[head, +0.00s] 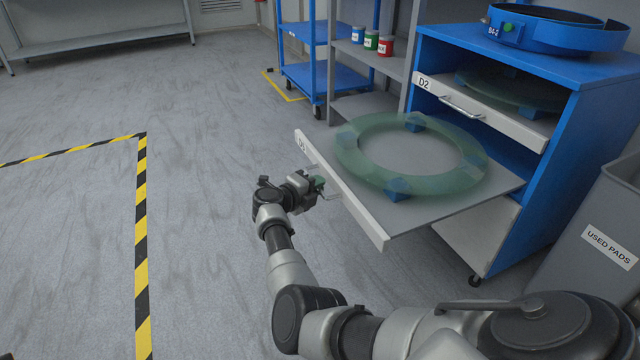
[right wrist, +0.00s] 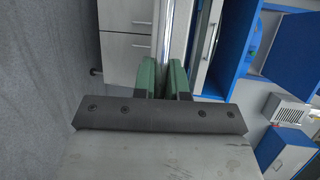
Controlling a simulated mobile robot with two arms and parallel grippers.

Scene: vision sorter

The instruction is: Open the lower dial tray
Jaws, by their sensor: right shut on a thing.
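The lower dial tray (head: 455,205), with "D1" on its pale front panel (head: 362,215), is pulled far out of the blue cabinet. A translucent green ring (head: 365,172) lies on it among blue blocks (head: 398,189). My right gripper (head: 318,186) is at the tray's front, shut on its bar handle (head: 334,196). In the right wrist view the green fingers (right wrist: 164,80) of that gripper stand on either side of the metal handle bar (right wrist: 167,35). My left gripper is in neither view.
The upper tray "D2" (head: 490,108) sits in the blue cabinet (head: 575,135) with its front near the cabinet face. A grey "USED PADS" bin (head: 590,225) stands at right. Shelves with cans (head: 371,40) and a blue cart (head: 310,75) stand behind. The floor at left is clear.

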